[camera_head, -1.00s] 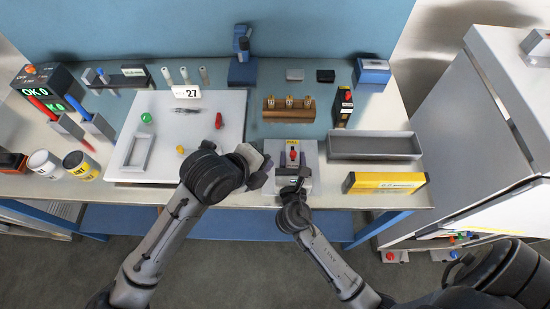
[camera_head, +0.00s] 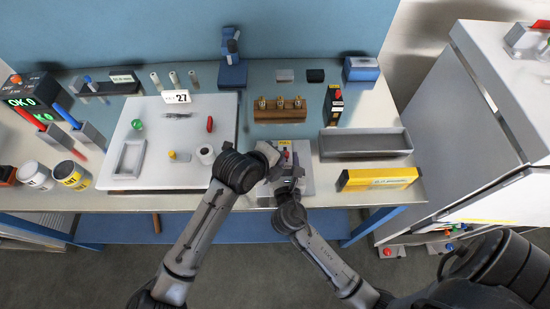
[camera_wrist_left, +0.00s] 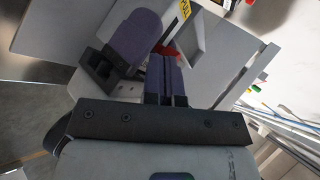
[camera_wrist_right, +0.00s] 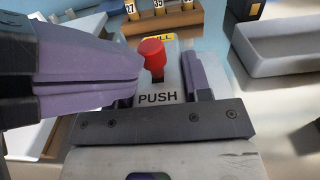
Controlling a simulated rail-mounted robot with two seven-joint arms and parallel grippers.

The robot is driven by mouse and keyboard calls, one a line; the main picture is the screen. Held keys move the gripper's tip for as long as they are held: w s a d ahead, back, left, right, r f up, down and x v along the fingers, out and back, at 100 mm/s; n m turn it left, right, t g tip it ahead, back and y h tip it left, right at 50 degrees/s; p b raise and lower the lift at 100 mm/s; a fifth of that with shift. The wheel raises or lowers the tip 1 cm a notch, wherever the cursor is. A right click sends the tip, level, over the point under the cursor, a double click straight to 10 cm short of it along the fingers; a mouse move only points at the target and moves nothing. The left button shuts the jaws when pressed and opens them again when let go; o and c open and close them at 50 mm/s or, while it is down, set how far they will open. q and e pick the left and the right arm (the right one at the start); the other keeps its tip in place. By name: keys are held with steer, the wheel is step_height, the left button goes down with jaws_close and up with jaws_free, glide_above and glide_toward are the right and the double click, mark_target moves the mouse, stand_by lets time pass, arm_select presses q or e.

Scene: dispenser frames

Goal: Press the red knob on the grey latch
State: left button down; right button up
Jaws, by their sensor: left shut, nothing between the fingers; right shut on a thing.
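The grey latch stands on a light grey base (camera_head: 305,183) at the front of the bench. In the right wrist view its red knob (camera_wrist_right: 152,52) stands upright above the word PUSH on the grey latch (camera_wrist_right: 158,97). My right gripper (camera_wrist_right: 159,75) has a finger on each side of the latch body and is shut on it. My left gripper (camera_wrist_left: 166,62) is shut and empty. Its fingertips reach in from the left beside the knob in the right wrist view; contact is unclear. The knob (camera_wrist_left: 172,52) is partly hidden in the left wrist view.
Behind the latch is a wooden block (camera_head: 279,110) with several brass pieces. To its right are a grey tray (camera_head: 366,142) and a yellow box (camera_head: 377,178). A white board (camera_head: 165,175) with small parts lies left. A grey cabinet (camera_head: 480,110) stands at the right.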

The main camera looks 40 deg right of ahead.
mark_target(286, 147)
arm_select(q)
steer(key=shift+w+d, duration=0.55)
steer(key=shift+w, duration=0.15)
steer(key=shift+w+d, duration=0.5)
steer(key=shift+w, duration=0.2)
steer(key=v, duration=1)
steer(key=shift+s, duration=0.1)
arm_select(e)
steer(key=o, duration=1.2)
